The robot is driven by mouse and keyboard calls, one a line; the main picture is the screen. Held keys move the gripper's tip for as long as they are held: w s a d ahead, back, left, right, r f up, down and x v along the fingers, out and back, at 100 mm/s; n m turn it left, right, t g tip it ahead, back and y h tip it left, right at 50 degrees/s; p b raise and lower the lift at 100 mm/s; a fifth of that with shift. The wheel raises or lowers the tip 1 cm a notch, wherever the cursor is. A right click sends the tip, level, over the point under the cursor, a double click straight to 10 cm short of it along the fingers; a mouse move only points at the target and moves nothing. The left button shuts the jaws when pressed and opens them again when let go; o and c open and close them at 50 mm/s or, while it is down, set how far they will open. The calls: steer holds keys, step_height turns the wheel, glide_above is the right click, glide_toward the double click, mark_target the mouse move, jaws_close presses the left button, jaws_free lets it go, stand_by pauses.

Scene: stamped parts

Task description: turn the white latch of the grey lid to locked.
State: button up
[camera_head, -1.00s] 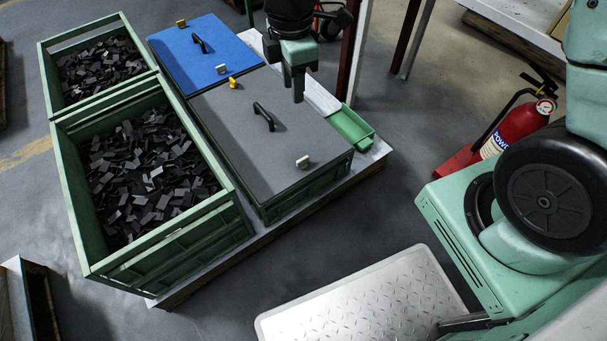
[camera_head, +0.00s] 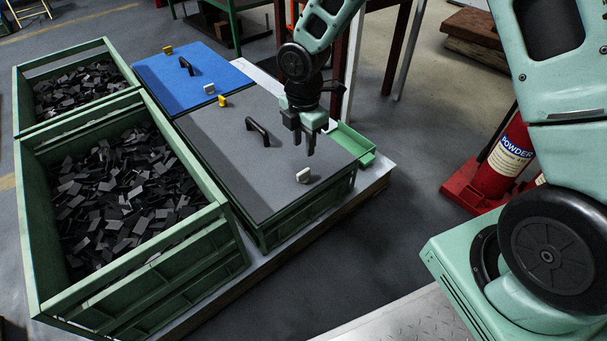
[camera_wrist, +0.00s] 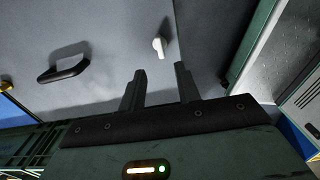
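The grey lid (camera_head: 232,155) lies on a green crate in the head view; it also fills much of the wrist view (camera_wrist: 110,30). Its white latch (camera_head: 303,175) sits near the lid's front right edge. The white latch (camera_wrist: 159,45) in the wrist view stands beyond my fingertips, with clear space between. My gripper (camera_head: 304,148) hangs above the lid's right side, just behind the latch in the picture. In the wrist view my gripper (camera_wrist: 160,72) shows two fingers apart with nothing between them.
A black handle (camera_head: 257,131) and a yellow latch (camera_head: 222,101) are on the grey lid. A blue lid (camera_head: 185,75) lies behind it. Open green crates (camera_head: 150,285) of dark parts stand left. A small green tray (camera_head: 352,143) is right of the lidded crate.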

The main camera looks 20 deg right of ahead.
mark_target(304, 171)
step_height(304, 171, down, 10)
steer(key=b, duration=0.4)
steer(key=shift+r, duration=0.15)
jaws_close()
